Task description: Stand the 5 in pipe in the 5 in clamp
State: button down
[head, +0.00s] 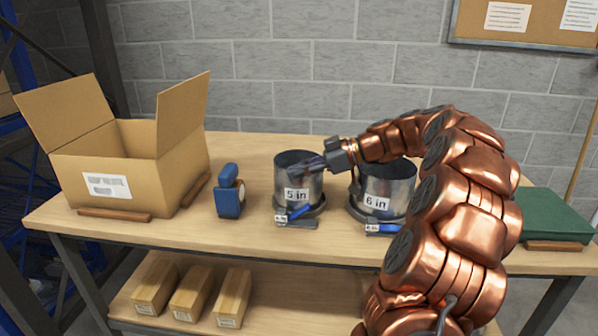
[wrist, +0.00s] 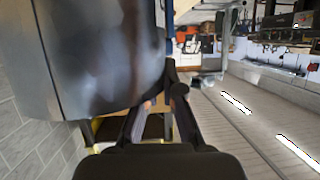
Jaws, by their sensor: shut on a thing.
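The 5 in pipe (head: 297,182), a grey metal cylinder with a white "5 in" label, is upright at the middle of the bench. Its lower end is at the 5 in clamp (head: 296,220), a dark ring with a blue lever in front; I cannot tell whether it rests fully on the bottom. My gripper (head: 308,167) reaches in from the right and is shut on the pipe near its upper right wall. In the wrist view the pipe (wrist: 95,50) fills the upper left, beside my gripper's fingers (wrist: 160,100); the contact is partly hidden.
The 6 in pipe (head: 390,190) stands close on the right in its clamp (head: 378,229), partly behind my arm. A blue device (head: 229,197) and an open cardboard box (head: 130,165) are to the left. A green case (head: 555,215) lies at the right. Wooden blocks (head: 190,290) are on the lower shelf.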

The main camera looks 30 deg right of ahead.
jog(key=c, duration=1.2)
grip_release()
jog(key=shift+c, duration=0.2)
notch_tip(320, 180, up, 10)
